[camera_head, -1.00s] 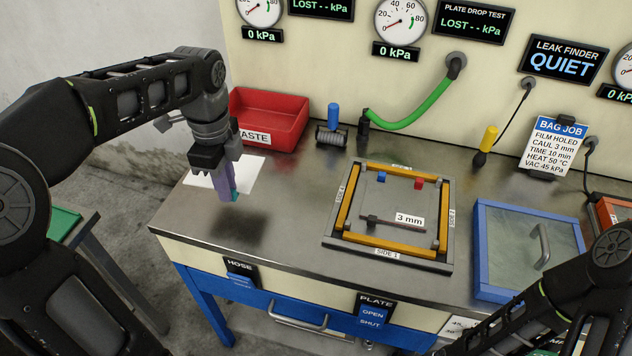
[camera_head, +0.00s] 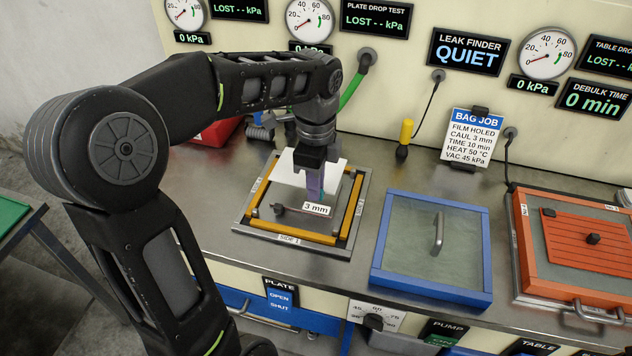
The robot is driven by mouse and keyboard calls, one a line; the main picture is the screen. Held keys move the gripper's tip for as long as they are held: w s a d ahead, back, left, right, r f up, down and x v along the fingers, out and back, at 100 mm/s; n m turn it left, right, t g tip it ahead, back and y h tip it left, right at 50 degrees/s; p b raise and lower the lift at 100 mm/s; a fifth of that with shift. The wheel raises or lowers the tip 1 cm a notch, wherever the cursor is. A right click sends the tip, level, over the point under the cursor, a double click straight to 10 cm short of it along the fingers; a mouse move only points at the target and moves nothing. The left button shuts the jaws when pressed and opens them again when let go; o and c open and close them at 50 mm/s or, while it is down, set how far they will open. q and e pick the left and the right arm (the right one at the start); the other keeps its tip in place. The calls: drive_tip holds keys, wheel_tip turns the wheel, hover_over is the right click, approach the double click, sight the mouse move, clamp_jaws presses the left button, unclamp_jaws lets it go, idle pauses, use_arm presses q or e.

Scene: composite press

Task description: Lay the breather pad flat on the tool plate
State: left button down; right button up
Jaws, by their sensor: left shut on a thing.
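The white breather pad (camera_head: 288,173) is at my left gripper (camera_head: 315,192), over the back part of the tool plate (camera_head: 257,233). My left gripper is shut on it and points down; its fingers look purple and teal. The pad looks level, but I cannot tell whether it touches anything below. The tool plate is grey, with yellow strips (camera_head: 262,187) along its sides. A grey caul plate marked 3 mm (camera_head: 317,209) lies inside the strips, partly hidden by the pad and gripper. My right gripper is not in view.
A blue-framed lid with a handle (camera_head: 432,285) is just right of the tool plate. An orange frame with a red ribbed panel (camera_head: 588,250) is farther right. A red bin (camera_head: 220,131) is behind my left arm.

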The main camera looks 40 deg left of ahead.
use_arm(q)
drive_tip(key=shift+a, duration=0.2)
drive_tip(key=shift+f, duration=0.1)
drive_tip(key=shift+f+b, duration=1.9)
drive_tip(key=shift+f, duration=1.1)
drive_tip(key=shift+f+b, duration=0.3)
drive_tip(key=shift+f, duration=0.35)
drive_tip(key=c, duration=1.3)
unclamp_jaws()
drive_tip(key=shift+c, duration=0.2)
